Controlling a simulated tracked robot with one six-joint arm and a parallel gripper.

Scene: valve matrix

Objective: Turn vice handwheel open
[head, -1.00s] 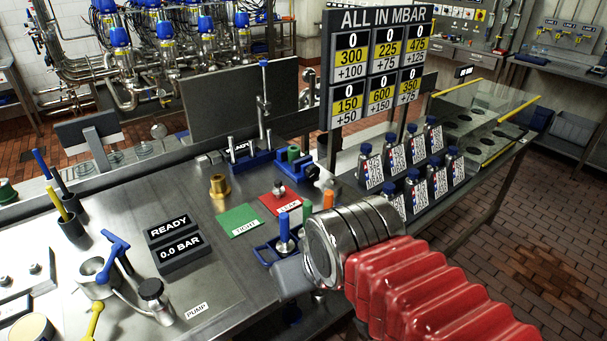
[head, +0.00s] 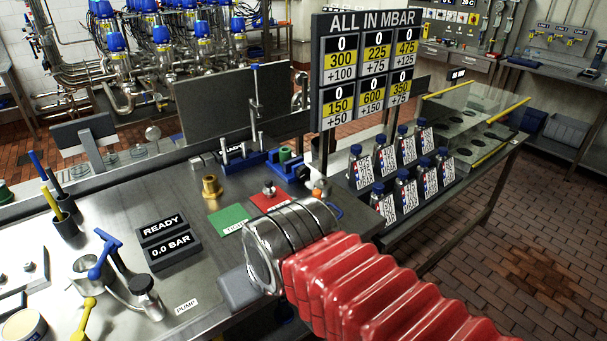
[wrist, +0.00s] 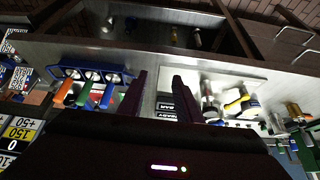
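A blue vice-like fixture (head: 246,160) with a thin upright post stands at the back of the steel bench in the head view. A second blue fixture with a green part (head: 288,163) stands beside it on the right. I cannot tell for sure which part is the vice handwheel. My gripper's fingers (wrist: 159,80) are apart and empty in the wrist view, over the bench. In the head view my wrist and red sleeve hide the front right of the bench.
A brass fitting (head: 211,190), a green card (head: 229,219) and a red card (head: 267,201) lie on the bench. The black display (head: 168,243) and hand pump (head: 143,288) are at left. A pressure board (head: 366,70) and several labelled bottles (head: 405,190) stand at right.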

